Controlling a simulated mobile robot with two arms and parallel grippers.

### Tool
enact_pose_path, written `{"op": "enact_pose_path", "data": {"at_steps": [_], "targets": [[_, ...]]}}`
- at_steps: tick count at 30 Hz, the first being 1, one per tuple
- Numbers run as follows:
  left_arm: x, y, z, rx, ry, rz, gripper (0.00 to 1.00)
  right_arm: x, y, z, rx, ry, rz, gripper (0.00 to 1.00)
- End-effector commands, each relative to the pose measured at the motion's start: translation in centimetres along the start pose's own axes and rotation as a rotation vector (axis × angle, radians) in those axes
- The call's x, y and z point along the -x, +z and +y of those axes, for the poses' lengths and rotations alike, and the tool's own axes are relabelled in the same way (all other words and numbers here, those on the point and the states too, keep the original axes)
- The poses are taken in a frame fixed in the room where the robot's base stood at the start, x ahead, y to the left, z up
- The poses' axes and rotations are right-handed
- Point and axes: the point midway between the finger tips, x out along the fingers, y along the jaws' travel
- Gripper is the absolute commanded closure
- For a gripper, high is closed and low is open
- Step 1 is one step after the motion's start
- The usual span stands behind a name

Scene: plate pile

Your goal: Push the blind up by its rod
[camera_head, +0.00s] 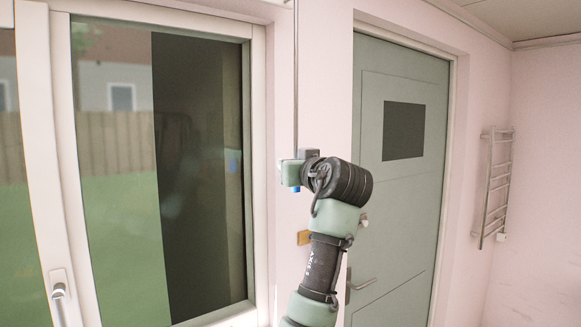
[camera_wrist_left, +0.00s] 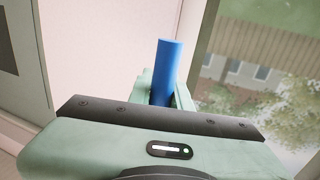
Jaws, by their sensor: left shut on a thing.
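The thin grey rod (camera_head: 296,80) hangs down the wall just right of the window and runs out of the top of the head view. My left gripper (camera_head: 291,174) is shut around the rod's lower end, level with the middle of the window. A bit of its blue handle (camera_head: 296,189) shows below the fingers. In the left wrist view the blue handle (camera_wrist_left: 168,68) sticks out between the pale green fingers (camera_wrist_left: 163,98). The blind itself is not clearly visible; the window glass is uncovered in view. My right gripper is not in view.
A white-framed window (camera_head: 258,120) with a handle (camera_head: 59,285) is at the left. A grey-green door (camera_head: 400,220) with a lever handle (camera_head: 362,285) stands to the right. A towel rail (camera_head: 492,185) hangs on the far right wall. A small wooden block (camera_head: 303,237) is on the wall below my gripper.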

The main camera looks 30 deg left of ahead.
Motion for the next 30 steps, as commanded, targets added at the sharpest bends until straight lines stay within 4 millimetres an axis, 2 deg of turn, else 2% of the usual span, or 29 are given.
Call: {"op": "enact_pose_path", "data": {"at_steps": [1,2,4,13,16,24,30], "targets": [[0.1,-1.0,-0.1,0.007,0.002,0.020,1.00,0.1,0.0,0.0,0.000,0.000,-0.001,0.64],[0.2,-1.0,-0.1,0.007,0.002,0.020,0.78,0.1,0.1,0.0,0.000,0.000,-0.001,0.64],[0.2,-1.0,-0.2,0.007,0.002,0.019,0.59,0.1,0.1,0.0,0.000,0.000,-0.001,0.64],[0.1,-0.6,-0.1,0.004,0.001,0.012,0.59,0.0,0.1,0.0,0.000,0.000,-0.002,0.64],[0.7,-0.4,0.0,0.005,0.003,0.012,0.59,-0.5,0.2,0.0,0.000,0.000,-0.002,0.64],[5.1,-0.1,0.0,0.008,0.004,0.014,0.59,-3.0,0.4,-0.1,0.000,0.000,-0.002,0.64],[7.5,-0.4,0.0,0.006,0.002,0.015,0.59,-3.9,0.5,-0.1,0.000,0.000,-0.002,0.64]]}}
